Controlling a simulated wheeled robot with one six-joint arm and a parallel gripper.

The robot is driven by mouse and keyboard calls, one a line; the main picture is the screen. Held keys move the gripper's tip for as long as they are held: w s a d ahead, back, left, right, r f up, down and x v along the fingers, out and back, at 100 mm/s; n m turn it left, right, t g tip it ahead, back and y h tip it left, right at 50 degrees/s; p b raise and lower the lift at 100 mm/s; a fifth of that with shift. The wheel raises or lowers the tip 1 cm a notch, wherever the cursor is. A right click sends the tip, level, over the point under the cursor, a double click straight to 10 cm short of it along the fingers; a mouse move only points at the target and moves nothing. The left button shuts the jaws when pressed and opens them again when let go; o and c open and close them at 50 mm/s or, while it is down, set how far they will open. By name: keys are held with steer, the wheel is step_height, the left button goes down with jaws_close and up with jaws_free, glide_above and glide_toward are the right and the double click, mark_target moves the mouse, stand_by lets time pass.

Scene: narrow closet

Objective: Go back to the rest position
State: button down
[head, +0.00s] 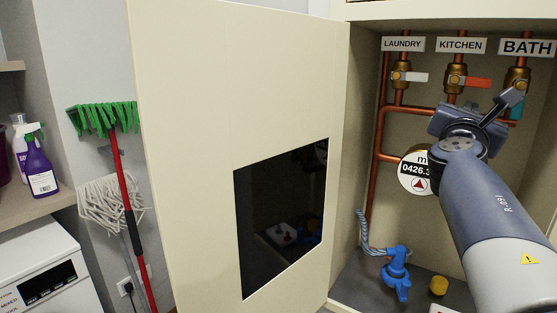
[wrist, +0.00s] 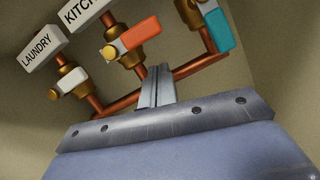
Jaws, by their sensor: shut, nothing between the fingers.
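My gripper (head: 512,98) is raised inside the open cupboard, in front of the pipes near the BATH valve (head: 517,82). In the wrist view its fingers (wrist: 157,75) are together with nothing between them. The wrist view shows the orange KITCHEN handle (wrist: 141,33) and the teal BATH handle (wrist: 219,29) beyond the fingertips, with the white LAUNDRY handle (wrist: 72,80) to the left. In the head view the white and orange handles lie sideways across their pipes. The teal handle hangs down, partly hidden behind my gripper.
The cupboard door (head: 190,150) stands open at left, with a dark panel (head: 285,215). A round meter (head: 415,172) is partly behind my arm. A blue tap (head: 397,272) and a yellow cap (head: 438,285) are on the cupboard floor. A green broom (head: 122,180) and a mop (head: 108,205) stand outside.

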steer(key=s+a+f+n+b, duration=0.2)
steer(key=s+a+f, duration=0.25)
steer(key=s, duration=0.35)
steer(key=w+r+m+p, duration=0.2)
steer(key=w+m, duration=0.1)
steer(key=w+d+r+m+g+p, duration=0.1)
steer(key=w+r+m+p, duration=0.1)
steer(key=w+m+p, duration=0.1)
steer(key=w+d+r+m+p, duration=0.1)
steer(key=w+r+m+p, duration=0.1)
steer(key=w+m, duration=0.2)
steer(key=shift+w+m+g+h, duration=0.15)
steer(key=shift+m+g+h, duration=0.15)
steer(key=shift+m+h, duration=0.1)
steer(key=w+a+f+m+g+p, duration=0.1)
steer(key=w+a+m+g+p, duration=0.25)
steer(key=a+m, duration=0.4)
steer(key=s+b+v, duration=0.1)
steer(key=b+v, duration=0.1)
steer(key=v, duration=0.7)
steer(key=shift+d+m+t, duration=0.35)
steer(key=shift+t, duration=0.1)
